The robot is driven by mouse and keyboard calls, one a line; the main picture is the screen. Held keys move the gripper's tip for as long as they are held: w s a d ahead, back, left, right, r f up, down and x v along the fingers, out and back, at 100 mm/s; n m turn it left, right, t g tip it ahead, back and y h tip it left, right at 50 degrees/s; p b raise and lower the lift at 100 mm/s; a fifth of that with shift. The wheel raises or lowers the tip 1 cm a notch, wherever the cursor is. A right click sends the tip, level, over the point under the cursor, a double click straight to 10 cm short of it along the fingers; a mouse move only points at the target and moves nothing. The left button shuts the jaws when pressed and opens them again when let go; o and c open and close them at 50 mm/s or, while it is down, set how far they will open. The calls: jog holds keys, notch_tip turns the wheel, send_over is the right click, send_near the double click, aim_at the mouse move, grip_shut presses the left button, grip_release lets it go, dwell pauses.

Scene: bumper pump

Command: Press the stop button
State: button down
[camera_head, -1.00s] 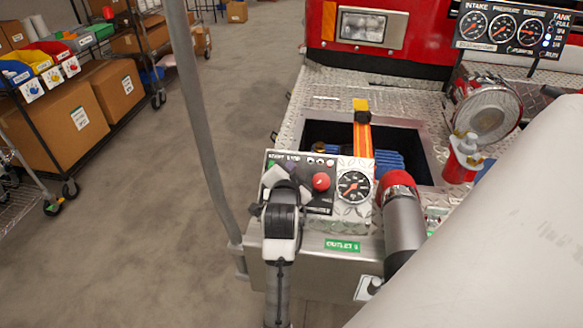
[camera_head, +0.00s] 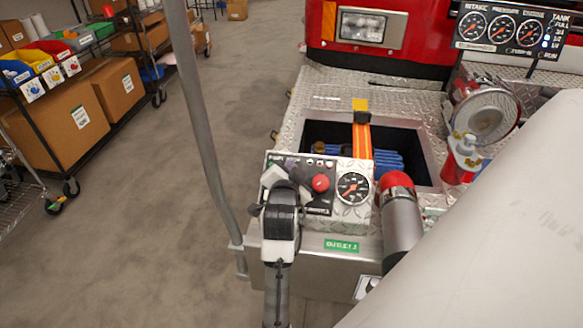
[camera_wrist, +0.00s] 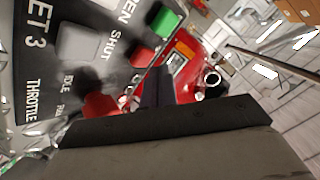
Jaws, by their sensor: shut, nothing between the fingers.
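The control panel (camera_head: 344,205) stands at the front of the truck deck, labelled along its top. In the wrist view a small red button (camera_wrist: 142,55), which looks like the stop button, lies beside a green button (camera_wrist: 166,22). My gripper (camera_wrist: 157,82) is shut and empty, its dark fingers pointing at the panel close to the red button; I cannot tell whether they touch. In the head view my gripper (camera_head: 297,174) is over the panel's upper left and hides the small buttons there.
A round red knob (camera_head: 320,183) and a dial gauge (camera_head: 353,188) sit right of my gripper. A red-capped cylinder (camera_head: 402,215) stands at the panel's right. A grey pole (camera_head: 205,140) rises at the left. An open bin (camera_head: 430,160) lies behind the panel.

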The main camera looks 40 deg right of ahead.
jog(key=shift+r, duration=0.1)
jog(key=r+p, duration=0.1)
jog(key=s+a+r+p, duration=0.1)
jog(key=a+r+p, duration=0.1)
jog(key=r+p, duration=0.1)
jog(key=shift+s+r, duration=0.1)
jog(key=shift+s, duration=0.25)
dwell(0.8)
